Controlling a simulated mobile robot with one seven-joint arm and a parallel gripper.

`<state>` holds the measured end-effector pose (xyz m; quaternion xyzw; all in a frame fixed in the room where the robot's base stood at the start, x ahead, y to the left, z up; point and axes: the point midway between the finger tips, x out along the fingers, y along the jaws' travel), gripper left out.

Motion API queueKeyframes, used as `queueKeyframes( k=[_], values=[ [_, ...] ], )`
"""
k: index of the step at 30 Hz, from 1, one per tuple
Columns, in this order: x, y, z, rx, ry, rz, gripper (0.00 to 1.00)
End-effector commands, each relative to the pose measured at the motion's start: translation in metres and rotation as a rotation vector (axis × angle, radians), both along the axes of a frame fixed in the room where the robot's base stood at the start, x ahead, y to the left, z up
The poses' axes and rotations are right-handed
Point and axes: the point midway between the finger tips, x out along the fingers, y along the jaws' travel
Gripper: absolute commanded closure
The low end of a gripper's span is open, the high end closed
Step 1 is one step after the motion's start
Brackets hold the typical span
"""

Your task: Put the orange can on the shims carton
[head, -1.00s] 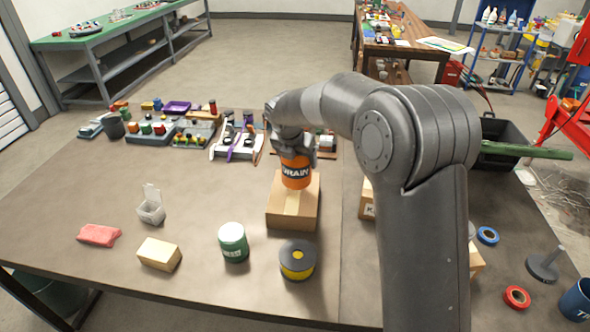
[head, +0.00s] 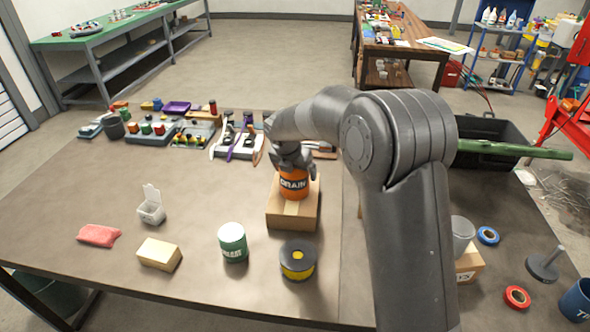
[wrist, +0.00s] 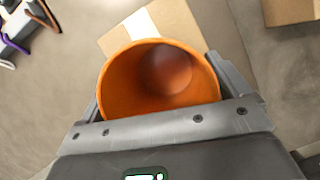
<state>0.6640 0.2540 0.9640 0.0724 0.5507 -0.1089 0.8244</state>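The orange can (head: 294,184), lettered DRAIN, is upright at the top of a brown carton (head: 291,215) near the middle of the table. No name can be read on this carton, so I cannot tell if it is the shims carton. My gripper (head: 292,162) is around the can from above, its fingers close against both sides. The wrist view shows the can's open orange mouth (wrist: 160,80) between the fingers, with part of the carton (wrist: 172,18) beyond it. Whether the can's base touches the carton top is not clear.
A labelled carton (head: 469,264) with a grey item is partly behind my arm.

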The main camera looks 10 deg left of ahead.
Motion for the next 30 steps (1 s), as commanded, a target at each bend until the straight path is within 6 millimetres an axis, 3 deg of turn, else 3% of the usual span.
queueKeyframes(
  k=[11, 16, 24, 30],
  values=[
    [0.000, 0.000, 0.005, 0.001, -0.001, -0.001, 0.00],
    [-0.009, 0.003, 0.028, 0.002, -0.004, -0.001, 0.00],
    [-0.031, 0.009, 0.083, 0.002, -0.004, 0.000, 0.00],
    [-0.041, 0.011, 0.107, 0.000, -0.001, -0.001, 0.00]
  ],
)
